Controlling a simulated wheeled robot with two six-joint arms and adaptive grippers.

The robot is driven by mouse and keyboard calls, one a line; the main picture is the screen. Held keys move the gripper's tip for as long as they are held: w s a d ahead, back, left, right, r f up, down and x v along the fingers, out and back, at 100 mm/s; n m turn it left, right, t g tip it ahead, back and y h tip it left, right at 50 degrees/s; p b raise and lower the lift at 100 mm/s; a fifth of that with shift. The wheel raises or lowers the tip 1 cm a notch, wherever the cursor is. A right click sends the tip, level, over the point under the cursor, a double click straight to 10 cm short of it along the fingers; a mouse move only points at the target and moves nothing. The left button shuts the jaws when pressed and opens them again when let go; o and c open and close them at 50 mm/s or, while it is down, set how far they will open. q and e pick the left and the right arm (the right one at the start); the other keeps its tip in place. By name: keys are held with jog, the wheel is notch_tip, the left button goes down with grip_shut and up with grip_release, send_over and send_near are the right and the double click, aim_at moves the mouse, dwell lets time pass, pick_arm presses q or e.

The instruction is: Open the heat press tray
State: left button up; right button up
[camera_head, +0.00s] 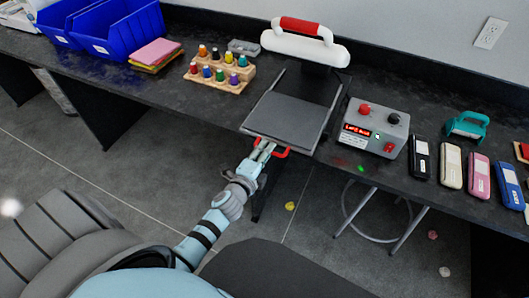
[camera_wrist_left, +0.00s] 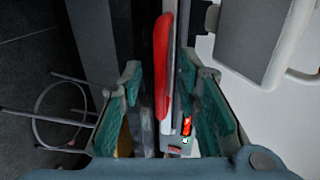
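The heat press has a flat dark grey tray (camera_head: 287,118) at the table's front edge, with a red handle (camera_head: 287,153) sticking out past that edge. My left gripper (camera_head: 265,148) is at the left part of this handle. In the left wrist view the red handle (camera_wrist_left: 162,65) stands upright between the two teal finger pads of my left gripper (camera_wrist_left: 164,78). Gaps show on both sides of the handle, so the gripper looks open around it. The white upper part (camera_head: 318,50) with its red grip (camera_head: 301,26) is at the back. My right gripper is not in view.
A grey control box (camera_head: 372,127) with a lit red display stands right of the press. A wooden rack (camera_head: 218,75) of colourful bottles is to the left. A stool (camera_head: 385,215) is under the table. The floor in front is mostly open.

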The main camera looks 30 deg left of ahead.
pick_arm(q)
jog(key=v, duration=1.2)
jog(key=s+a+f+n+g, duration=0.1)
jog(key=s+f+n+g, duration=0.3)
jog(key=f, duration=0.7)
jog(key=s+a+f+n+g, duration=0.1)
jog(key=s+f+n+g, duration=0.2)
jog(key=s+f+n, duration=0.55)
jog(key=s+d+f+n+g, duration=0.1)
jog(key=s+f+n+g, duration=0.3)
jog(key=s+f, duration=1.3)
jog(key=s+g, duration=0.2)
jog(key=g, duration=0.1)
jog(key=shift+f+h, duration=0.2)
jog(key=shift+h, duration=0.1)
